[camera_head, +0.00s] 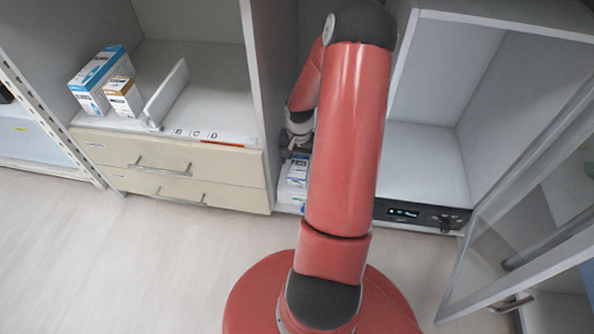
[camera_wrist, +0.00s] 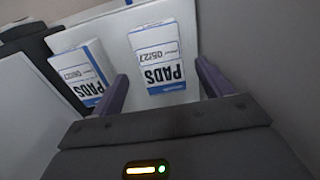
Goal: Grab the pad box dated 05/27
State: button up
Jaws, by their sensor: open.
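A white and blue pad box (camera_wrist: 160,58) lies in the middle of the wrist view, its label upside down and reading PADS and 05/27. A second pad box (camera_wrist: 82,74) lies to its left; its date is small and hard to read. My gripper (camera_wrist: 162,70) is open, with one finger on each side of the middle box in the picture. I see no contact, and the depth between fingers and box is hard to judge. In the head view, white pad boxes (camera_head: 293,180) show low in the narrow bay, partly behind my arm.
The bay has a wall close on the right in the wrist view. In the head view, a shelf (camera_head: 215,95) at left holds a blue and white box (camera_head: 92,85) and a brown and white box (camera_head: 123,97). A glass door (camera_head: 530,190) stands open at right.

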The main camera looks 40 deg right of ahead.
aim_at(298, 166)
notch_tip(298, 166, down, 4)
jog(key=shift+a+r+b, duration=0.1)
jog(key=shift+a+b, duration=0.05)
jog(key=shift+b, duration=0.25)
jog(key=c, duration=1.1)
jog(key=shift+r, duration=0.2)
